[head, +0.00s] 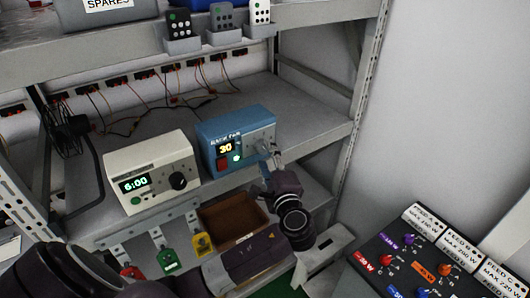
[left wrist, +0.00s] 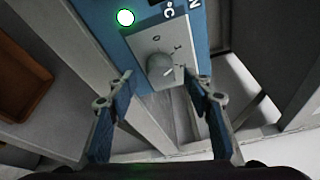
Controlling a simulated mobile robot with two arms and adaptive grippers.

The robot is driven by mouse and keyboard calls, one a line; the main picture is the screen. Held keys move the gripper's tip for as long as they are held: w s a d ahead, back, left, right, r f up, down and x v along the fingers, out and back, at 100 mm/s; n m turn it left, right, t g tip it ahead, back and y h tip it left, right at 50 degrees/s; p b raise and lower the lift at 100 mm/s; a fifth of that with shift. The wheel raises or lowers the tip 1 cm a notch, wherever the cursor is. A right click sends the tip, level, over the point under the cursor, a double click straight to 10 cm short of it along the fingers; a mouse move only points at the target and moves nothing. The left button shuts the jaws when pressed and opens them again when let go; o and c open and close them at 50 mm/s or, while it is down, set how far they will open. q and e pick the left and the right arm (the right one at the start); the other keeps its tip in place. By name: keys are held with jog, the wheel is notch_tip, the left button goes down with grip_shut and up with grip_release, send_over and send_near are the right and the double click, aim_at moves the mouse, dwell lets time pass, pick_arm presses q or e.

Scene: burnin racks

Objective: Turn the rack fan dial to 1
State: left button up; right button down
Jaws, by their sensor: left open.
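The blue box (head: 236,140) on the middle shelf has a display reading 30, a red switch, a lit green button and a dial on its right front, largely hidden by my gripper. In the left wrist view the grey round dial (left wrist: 160,70) sits on a light plate with small marks; its pale pointer line slants to the right, and I cannot tell which mark it meets. My left gripper (head: 270,157) is open in front of the dial. In the left wrist view its fingers (left wrist: 158,88) stand apart on either side of the dial, not touching it. My right gripper is out of view.
A cream box (head: 150,170) showing 6:00 stands left of the blue box. A brown tray (head: 232,222) and colored tags lie below. A dark panel with several colored knobs (head: 408,240) is at lower right. Wires run along the shelf back.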

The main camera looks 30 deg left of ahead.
pick_arm(q)
jog(key=v, duration=0.9)
jog(key=shift+s+d, duration=0.1)
jog(key=shift+d, duration=0.05)
notch_tip(320, 180, down, 33)
jog(key=s+d+m+g+h+b, duration=0.1)
jog(key=d+m+g+h+b, duration=0.1)
jog(key=g+h+b, duration=0.3)
jog(key=s+d+f+n+h+b, duration=0.1)
jog(key=s+f+h, duration=0.1)
jog(key=s+f, duration=0.45)
jog(key=s+f+g+h+b, duration=0.1)
jog(key=s+f, duration=0.2)
jog(key=f, duration=0.6)
jog(key=s+d+f+n+h+b, duration=0.1)
jog(key=s+f+h, duration=0.1)
jog(key=s+f, duration=0.35)
jog(key=s+f+n+g+h+b, duration=0.1)
jog(key=s+f+n, duration=0.3)
jog(key=s+f, duration=0.6)
jog(key=s+d+f+n+g+h+b, duration=0.1)
jog(key=s+f+n, duration=0.4)
jog(key=s+f, duration=0.5)
jog(key=s+g+h+b, duration=0.1)
jog(key=s+g+b, duration=0.1)
jog(key=s, duration=0.6)
jog(key=shift+d, duration=0.2)
